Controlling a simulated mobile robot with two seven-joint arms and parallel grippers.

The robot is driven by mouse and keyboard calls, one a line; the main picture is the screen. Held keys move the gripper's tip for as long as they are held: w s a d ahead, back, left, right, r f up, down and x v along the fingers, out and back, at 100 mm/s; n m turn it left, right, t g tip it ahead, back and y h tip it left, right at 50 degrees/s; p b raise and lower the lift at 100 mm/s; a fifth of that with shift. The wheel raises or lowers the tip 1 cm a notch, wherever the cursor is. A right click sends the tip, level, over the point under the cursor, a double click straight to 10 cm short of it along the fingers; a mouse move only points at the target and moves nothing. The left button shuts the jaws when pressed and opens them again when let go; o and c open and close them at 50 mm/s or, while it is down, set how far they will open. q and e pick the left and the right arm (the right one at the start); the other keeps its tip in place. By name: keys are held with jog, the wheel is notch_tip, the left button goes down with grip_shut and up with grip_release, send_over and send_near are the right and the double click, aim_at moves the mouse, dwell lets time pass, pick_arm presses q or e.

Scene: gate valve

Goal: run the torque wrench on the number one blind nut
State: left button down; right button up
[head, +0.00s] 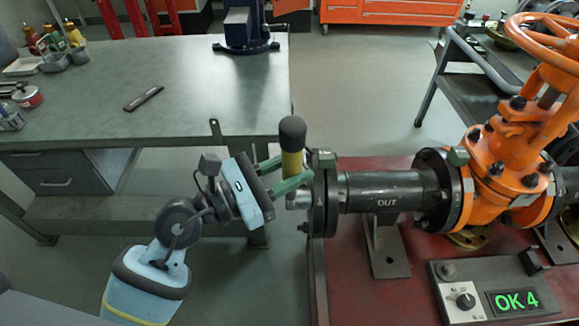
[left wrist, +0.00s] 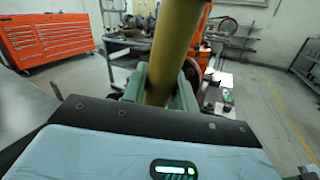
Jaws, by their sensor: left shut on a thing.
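The torque wrench (head: 291,163), with a yellow shaft and black end, stands nearly upright in the head view. My left gripper (head: 287,176) is shut on its shaft, at the left of the pipe. In the left wrist view the yellow shaft (left wrist: 174,50) runs up between the green fingers. A grey socket-like end (head: 298,200) shows below the gripper, close to the blind flange (head: 321,200) on the pipe's left end. I cannot tell whether it sits on a nut. The number one nut cannot be singled out. My right gripper is not in view.
The pipe marked OUT (head: 385,190) joins the orange gate valve (head: 500,155) on a red bench (head: 345,285). A control box (head: 490,290) displays "OK 4" in green. A grey workbench (head: 190,90) with a vise (head: 243,25) stands behind my left arm.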

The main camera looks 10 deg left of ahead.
pick_arm(q)
jog(key=shift+d+r+p, duration=0.25)
jog(key=shift+p, duration=0.25)
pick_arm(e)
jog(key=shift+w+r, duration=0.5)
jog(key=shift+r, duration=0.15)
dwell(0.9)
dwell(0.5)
pick_arm(q)
jog(key=shift+s+a, duration=0.1)
jog(key=shift+a, duration=0.45)
jog(key=shift+s+a+b, duration=0.2)
jog(key=shift+a+b, duration=0.05)
jog(key=shift+a, duration=0.6)
jog(key=shift+s+a+b, duration=0.15)
jog(key=shift+a+b, duration=0.1)
jog(key=shift+a, duration=0.6)
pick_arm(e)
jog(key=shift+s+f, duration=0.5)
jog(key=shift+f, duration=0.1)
